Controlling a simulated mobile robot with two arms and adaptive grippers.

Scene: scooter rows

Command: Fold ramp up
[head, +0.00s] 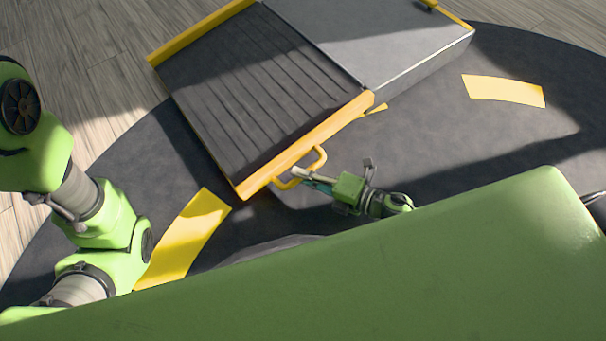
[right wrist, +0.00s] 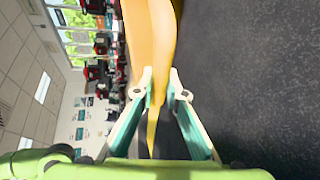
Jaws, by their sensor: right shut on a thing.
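The ramp (head: 255,95) is a dark grooved panel with yellow side strips and an orange-yellow near edge (head: 310,143). It joins a grey platform (head: 365,40) along its upper right side. I cannot tell how far its near edge is off the floor. A yellow loop handle (head: 321,157) sticks out from that edge. My right gripper (head: 298,175) is at the handle, shut on it. In the right wrist view the fingertips (right wrist: 158,90) close on a yellow strip, with the orange edge (right wrist: 150,35) beyond. My left gripper is out of view; only arm links show.
A dark round mat (head: 430,140) lies under the ramp on a pale wood floor (head: 70,50). Yellow strips mark the mat at lower left (head: 185,240) and right (head: 503,90). Red and black items (right wrist: 100,55) stand beyond in the right wrist view.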

